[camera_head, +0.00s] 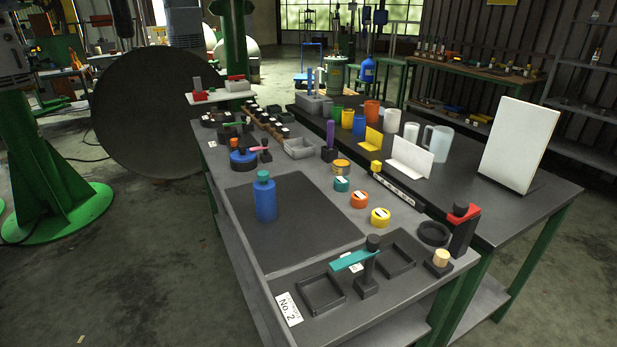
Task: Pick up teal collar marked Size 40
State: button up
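A small teal collar (342,185) with a white label on top sits on the grey workbench, right of the dark mat. The label is too small to read, so I cannot confirm the size marking. It stands in a loose row with an orange collar (359,201) and a yellow collar (380,218) nearer to me. A yellow-orange ring-shaped part (341,167) stands just behind it. My gripper is not in view.
A blue bottle (265,200) with a teal cap stands on the dark mat (310,235). A white-faced bar (395,190) lies right of the collars. A stand with a teal arm (352,260) and black trays (321,293) occupy the near end.

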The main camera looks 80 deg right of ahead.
aim_at(341, 184)
jog(key=i+z, duration=0.25)
jog(key=i, duration=0.25)
jog(key=i+j+z, duration=0.3)
jog(key=i, duration=0.2)
jog(key=i+l+z, duration=0.15)
jog(key=i+z, duration=0.25)
jog(key=i+l+z, duration=0.1)
jog(key=z, duration=0.3)
jog(key=i+z, duration=0.4)
jog(key=i+j+z, duration=0.2)
jog(key=z, duration=0.2)
jog(key=i+l+z, duration=0.15)
jog(key=i+z, duration=0.55)
jog(key=i, duration=0.15)
jog(key=i+j+z, duration=0.1)
jog(key=i+z, duration=0.2)
jog(key=i, duration=0.1)
